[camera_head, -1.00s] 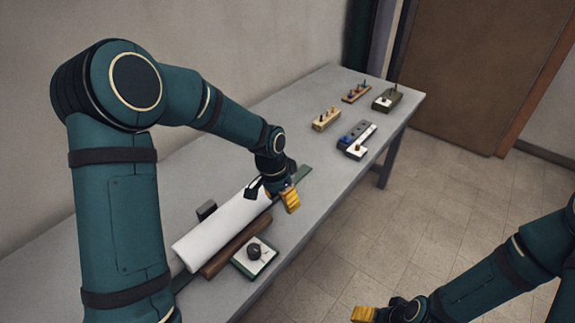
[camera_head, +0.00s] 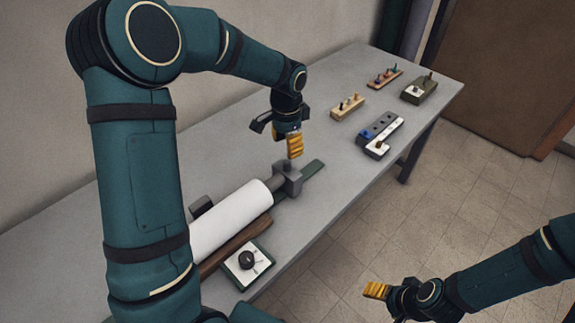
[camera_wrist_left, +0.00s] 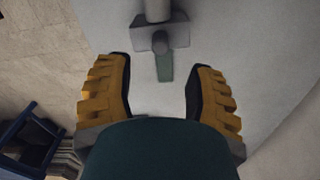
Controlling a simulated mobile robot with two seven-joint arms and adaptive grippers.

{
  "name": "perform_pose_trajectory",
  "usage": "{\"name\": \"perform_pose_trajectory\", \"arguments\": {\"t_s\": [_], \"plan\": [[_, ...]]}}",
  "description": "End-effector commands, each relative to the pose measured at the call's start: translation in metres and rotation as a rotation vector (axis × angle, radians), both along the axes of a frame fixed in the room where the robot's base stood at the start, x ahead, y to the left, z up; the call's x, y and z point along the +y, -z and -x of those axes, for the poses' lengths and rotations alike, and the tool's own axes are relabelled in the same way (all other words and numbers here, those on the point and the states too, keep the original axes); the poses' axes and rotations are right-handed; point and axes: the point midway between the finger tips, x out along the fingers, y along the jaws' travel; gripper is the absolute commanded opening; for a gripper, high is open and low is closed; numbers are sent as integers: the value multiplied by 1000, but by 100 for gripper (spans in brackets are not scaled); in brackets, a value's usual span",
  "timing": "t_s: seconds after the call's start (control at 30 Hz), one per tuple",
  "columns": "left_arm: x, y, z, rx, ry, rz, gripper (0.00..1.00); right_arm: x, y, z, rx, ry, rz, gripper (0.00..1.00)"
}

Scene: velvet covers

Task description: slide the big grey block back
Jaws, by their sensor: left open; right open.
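The big grey block (camera_head: 288,178) stands on a green rail (camera_head: 314,172) at the far end of a white roll (camera_head: 232,218). A grey shaft joins the roll and the block. The block also shows in the left wrist view (camera_wrist_left: 178,37), at the top, with a rounded knob on it. My left gripper (camera_head: 279,138) is open and empty, just above and beyond the block. In the left wrist view its yellow fingers (camera_wrist_left: 162,70) are spread wide, with the rail between and ahead of them. My right gripper (camera_head: 385,292) is open, away from the table over the floor.
A brown bar (camera_head: 234,245) and a white dial panel (camera_head: 248,265) lie in front of the roll. Several small peg blocks, including a wooden one (camera_head: 347,106) and a blue-and-grey one (camera_head: 380,130), stand further along the table (camera_head: 225,165). The wall is behind.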

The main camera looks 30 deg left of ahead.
Motion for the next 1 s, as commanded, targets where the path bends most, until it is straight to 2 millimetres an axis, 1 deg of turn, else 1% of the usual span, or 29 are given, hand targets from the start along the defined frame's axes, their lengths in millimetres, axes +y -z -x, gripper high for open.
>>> {"name": "perform_pose_trajectory", "arguments": {"t_s": [0.03, 0.2, 0.4, 0.6, 0.87, 0.9, 0.97, 1.0], "plan": [[0, 14, 0, 3, 0, 1, 54, 0, 5, -1, -2, 1, 0, 70], [0, 46, 0, 3, -1, 1, 54, 0, 12, -2, -5, 1, 1, 70], [0, 72, 0, 1, -1, 2, 54, 0, 18, -4, -9, 2, 1, 70], [0, 82, 0, -2, -2, 1, 54, -1, 20, -4, -9, 3, 2, 70], [0, 82, 0, -2, -2, 1, 54, -1, 19, -4, -10, 3, 1, 70], [0, 82, 0, -2, -2, 1, 50, -1, 19, -4, -10, 3, 1, 70], [0, 82, 0, -2, -2, 1, 29, -1, 19, -4, -10, 3, 1, 70], [0, 82, 0, -2, -2, 1, 14, -1, 19, -4, -10, 3, 1, 70]]}}
